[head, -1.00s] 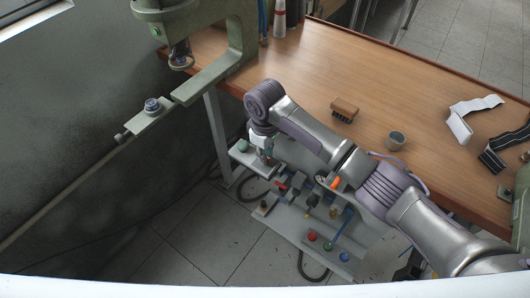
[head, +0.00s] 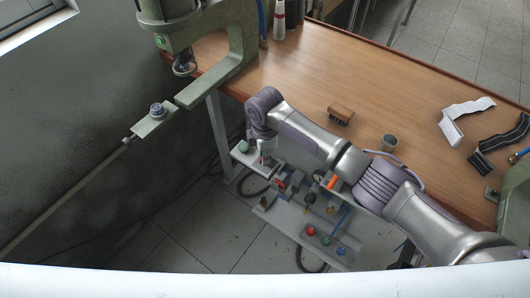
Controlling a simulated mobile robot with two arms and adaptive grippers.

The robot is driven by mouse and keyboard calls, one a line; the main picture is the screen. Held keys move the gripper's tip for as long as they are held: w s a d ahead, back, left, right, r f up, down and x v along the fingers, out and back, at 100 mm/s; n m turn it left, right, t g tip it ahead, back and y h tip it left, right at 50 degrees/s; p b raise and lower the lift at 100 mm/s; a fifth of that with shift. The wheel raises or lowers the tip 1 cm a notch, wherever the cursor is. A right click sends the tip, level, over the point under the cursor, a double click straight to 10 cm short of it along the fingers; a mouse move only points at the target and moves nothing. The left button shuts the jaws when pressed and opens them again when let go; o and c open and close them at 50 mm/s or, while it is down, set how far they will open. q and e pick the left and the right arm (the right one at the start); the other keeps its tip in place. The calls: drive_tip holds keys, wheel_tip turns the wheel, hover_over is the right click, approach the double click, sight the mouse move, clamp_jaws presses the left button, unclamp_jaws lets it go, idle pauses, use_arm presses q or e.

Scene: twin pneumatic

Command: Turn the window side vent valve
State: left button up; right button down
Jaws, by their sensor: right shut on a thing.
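My right gripper (head: 265,156) points down at this plate, just right of the green knob, and is shut on a small part there. This part looks like the window side vent valve, but the gripper and wrist hide most of it. A red handle (head: 281,185) and an orange handle (head: 332,182) show farther right. My left gripper is not in view.
The wooden bench (head: 290,80) bears a brush (head: 341,112), a small grey cup (head: 389,142) and straps. A green press (head: 235,70) stands at its left end. The floor left of the panel is mostly clear.

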drive_tip(key=n, duration=0.4)
drive_tip(key=shift+n, duration=0.3)
drive_tip(key=shift+r+n, duration=0.1)
drive_tip(key=shift+n, duration=1.5)
drive_tip(key=c, duration=1.1)
unclamp_jaws()
wheel_tip(320, 180, up, 12)
drive_tip(key=shift+f, duration=0.1)
